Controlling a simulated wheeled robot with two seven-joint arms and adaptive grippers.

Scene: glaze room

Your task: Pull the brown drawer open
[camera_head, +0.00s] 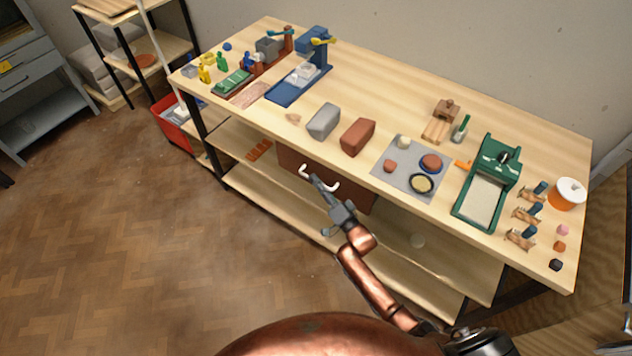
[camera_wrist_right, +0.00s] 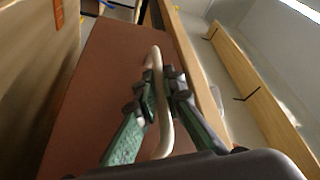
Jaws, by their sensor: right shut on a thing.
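The brown drawer (camera_head: 291,158) hangs under the front edge of the workbench top, its front close beneath that edge. It looks shut or nearly so. Its pale curved handle (camera_head: 305,169) stands out from the front. My right gripper (camera_head: 319,183) is shut on the handle, reaching in from below right. In the right wrist view, the two fingers (camera_wrist_right: 162,98) close around the middle of the handle (camera_wrist_right: 155,62), with the brown drawer front (camera_wrist_right: 90,95) behind. My left gripper is not in view.
The workbench top (camera_head: 400,95) carries a grey block (camera_head: 323,121), a brown block (camera_head: 358,137), a grey mat (camera_head: 385,172) and a green machine (camera_head: 496,155). A lower shelf (camera_head: 290,207) runs below the drawer. The floor (camera_head: 150,245) in front is clear.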

